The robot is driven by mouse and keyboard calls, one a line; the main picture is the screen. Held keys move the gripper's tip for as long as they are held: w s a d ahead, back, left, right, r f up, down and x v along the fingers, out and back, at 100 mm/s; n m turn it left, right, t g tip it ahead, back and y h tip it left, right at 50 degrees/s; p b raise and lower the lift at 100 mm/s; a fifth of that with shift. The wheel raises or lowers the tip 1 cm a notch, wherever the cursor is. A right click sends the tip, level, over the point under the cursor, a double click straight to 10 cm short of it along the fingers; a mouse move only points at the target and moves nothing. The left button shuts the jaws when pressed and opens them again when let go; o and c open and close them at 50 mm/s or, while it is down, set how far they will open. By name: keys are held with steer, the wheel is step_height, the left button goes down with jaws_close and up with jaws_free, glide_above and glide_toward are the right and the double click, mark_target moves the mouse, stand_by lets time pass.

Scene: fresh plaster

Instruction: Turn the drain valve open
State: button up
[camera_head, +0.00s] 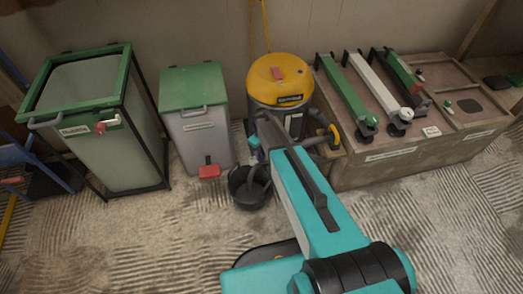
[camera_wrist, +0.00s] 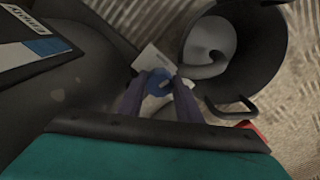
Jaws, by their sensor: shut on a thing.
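The yellow-topped wet vacuum (camera_head: 279,78) stands against the wall; its dark drum (camera_wrist: 60,95) fills the left of the wrist view. Low on it, a small blue drain valve handle (camera_wrist: 158,84) shows between my fingertips. A white tag (camera_wrist: 149,60) sits beside it. A grey bent spout (camera_wrist: 207,66) leads from there over a black bucket (camera_wrist: 262,45), which also stands on the floor in the head view (camera_head: 241,202). My gripper (camera_wrist: 160,92) is shut on the valve handle. In the head view my arm hides most of the valve.
A grey bin with a green lid (camera_head: 195,88) and red pedal (camera_head: 209,171) stands left of the vacuum. Further left is a green-rimmed tank (camera_head: 95,150) in a black frame. A wooden bench (camera_head: 400,160) with several tools stands right. The ridged floor in front is clear.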

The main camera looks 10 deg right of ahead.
mark_target(262, 153)
steer(key=shift+n+p, duration=0.6)
steer(key=shift+n, duration=0.5)
steer(key=o, duration=1)
steer(key=shift+o, duration=0.2)
step_height(262, 153, up, 14)
steer(key=p, duration=0.2)
steer(key=shift+p, duration=0.3)
steer(key=shift+f, duration=0.1)
